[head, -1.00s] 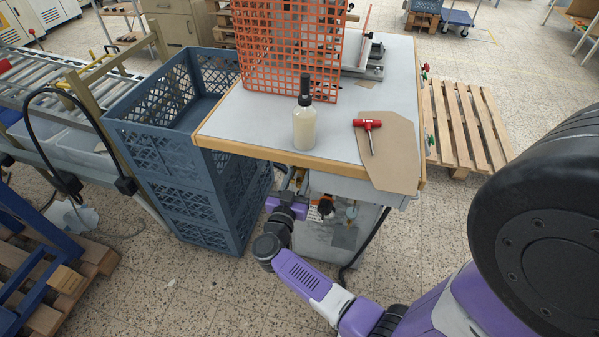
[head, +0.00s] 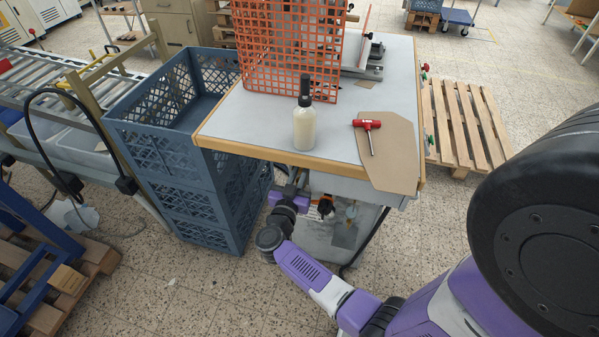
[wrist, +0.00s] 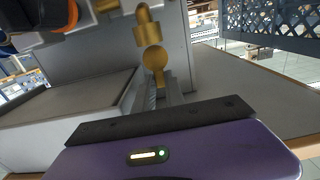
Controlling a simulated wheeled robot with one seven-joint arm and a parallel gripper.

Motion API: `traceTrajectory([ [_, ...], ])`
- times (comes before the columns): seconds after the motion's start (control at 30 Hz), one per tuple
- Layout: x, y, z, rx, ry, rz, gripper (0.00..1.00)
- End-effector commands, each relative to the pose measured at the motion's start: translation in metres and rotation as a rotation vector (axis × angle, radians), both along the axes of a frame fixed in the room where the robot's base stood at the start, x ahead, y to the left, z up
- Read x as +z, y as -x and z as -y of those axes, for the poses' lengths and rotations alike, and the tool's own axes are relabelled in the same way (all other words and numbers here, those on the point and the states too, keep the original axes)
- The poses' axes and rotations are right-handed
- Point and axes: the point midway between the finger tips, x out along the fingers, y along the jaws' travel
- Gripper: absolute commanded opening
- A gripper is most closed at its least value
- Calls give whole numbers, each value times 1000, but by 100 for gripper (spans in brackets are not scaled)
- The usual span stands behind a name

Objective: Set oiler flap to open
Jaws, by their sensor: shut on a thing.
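The oiler appears to be the brass fitting (wrist: 148,32) at the top middle of the wrist view. A round brass piece (wrist: 155,58), apparently its flap, sits just below with a narrow tab. The tab reaches down between the fingers of my gripper (wrist: 165,90), which are shut on it. The contact itself is partly hidden by the dark edge of the gripper body. In the head view, my gripper is under the table's front edge, and its fingertips and the flap are hidden there.
The workbench (head: 240,115) overhangs my gripper. A bottle (head: 304,125), a red-handled tool (head: 368,128) and an orange mesh guard (head: 285,45) are on it. Blue crates (head: 165,150) stand close to the left. Open floor lies in front.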

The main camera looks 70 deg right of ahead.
Motion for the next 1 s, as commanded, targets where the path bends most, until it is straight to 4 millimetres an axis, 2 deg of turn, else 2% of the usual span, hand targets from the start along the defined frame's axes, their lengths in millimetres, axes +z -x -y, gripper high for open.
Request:
traceTrajectory([
  [0.13, 9, 0, 2, 1, -43, -5, 0],
  [0.43, 12, 0, 9, -1, -156, -14, 0],
  [0.7, 9, -1, 13, 0, -246, -20, 0],
  [1.0, 7, -1, 13, 0, -254, -20, 0],
])
